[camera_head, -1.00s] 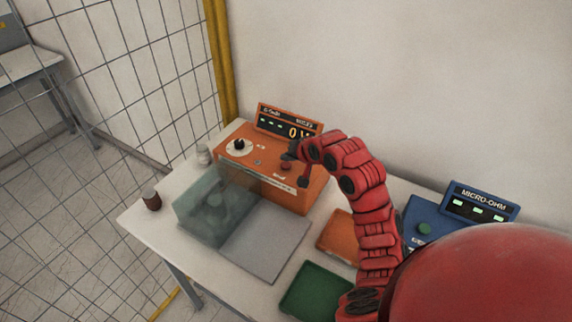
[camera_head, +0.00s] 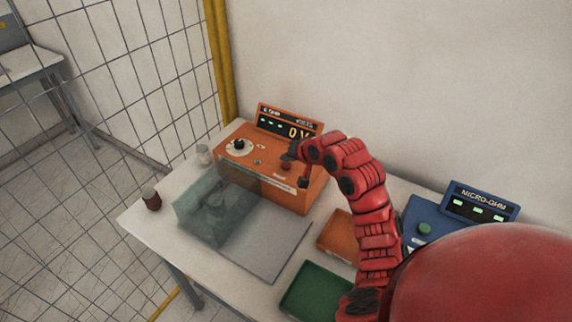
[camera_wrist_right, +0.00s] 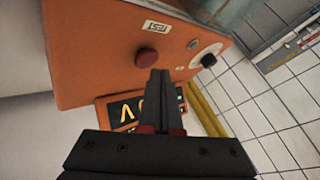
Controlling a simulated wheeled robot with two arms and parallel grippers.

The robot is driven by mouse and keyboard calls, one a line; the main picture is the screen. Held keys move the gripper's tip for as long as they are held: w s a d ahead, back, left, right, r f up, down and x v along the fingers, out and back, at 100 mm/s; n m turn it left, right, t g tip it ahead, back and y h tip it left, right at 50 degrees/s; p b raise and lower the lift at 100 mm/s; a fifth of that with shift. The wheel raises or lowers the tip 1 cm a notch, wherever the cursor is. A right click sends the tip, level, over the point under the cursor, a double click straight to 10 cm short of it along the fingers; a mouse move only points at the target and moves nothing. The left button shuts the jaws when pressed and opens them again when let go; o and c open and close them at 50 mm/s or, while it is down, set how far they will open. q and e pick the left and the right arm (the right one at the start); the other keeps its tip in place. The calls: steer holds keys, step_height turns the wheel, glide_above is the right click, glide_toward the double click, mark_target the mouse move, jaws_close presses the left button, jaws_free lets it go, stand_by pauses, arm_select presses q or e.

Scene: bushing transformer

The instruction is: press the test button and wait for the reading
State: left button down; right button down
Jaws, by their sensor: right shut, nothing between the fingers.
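An orange tester (camera_head: 280,182) stands on the white table, with a display (camera_head: 290,127) showing dashes and "0 V". The display is partly seen in the right wrist view (camera_wrist_right: 138,108). Its round red button (camera_wrist_right: 147,54) is beside my right fingertips in the right wrist view. The button (camera_head: 286,165) also shows in the head view, just under my gripper. My right gripper (camera_head: 292,153) is shut and empty, its tips close to the panel; I cannot tell whether they touch it. A black knob (camera_head: 239,144) is on the panel's left. My left gripper is not in view.
A clear box (camera_head: 212,215) stands on a grey plate (camera_head: 283,248) in front of the tester. An orange tray (camera_head: 338,232), a green tray (camera_head: 315,291) and a blue micro-ohm meter (camera_head: 425,222) lie to the right. A brown jar (camera_head: 151,199) is at the left edge.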

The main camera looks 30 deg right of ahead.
mark_target(288, 167)
steer(key=shift+f, duration=0.3)
steer(key=shift+f, duration=0.55)
stand_by(0.6)
steer(key=shift+r, duration=0.1)
steer(key=shift+r+p, duration=0.3)
steer(key=shift+r, duration=0.55)
steer(key=shift+r, duration=0.1)
steer(key=shift+r+p, duration=1.3)
steer(key=shift+r, duration=1.15)
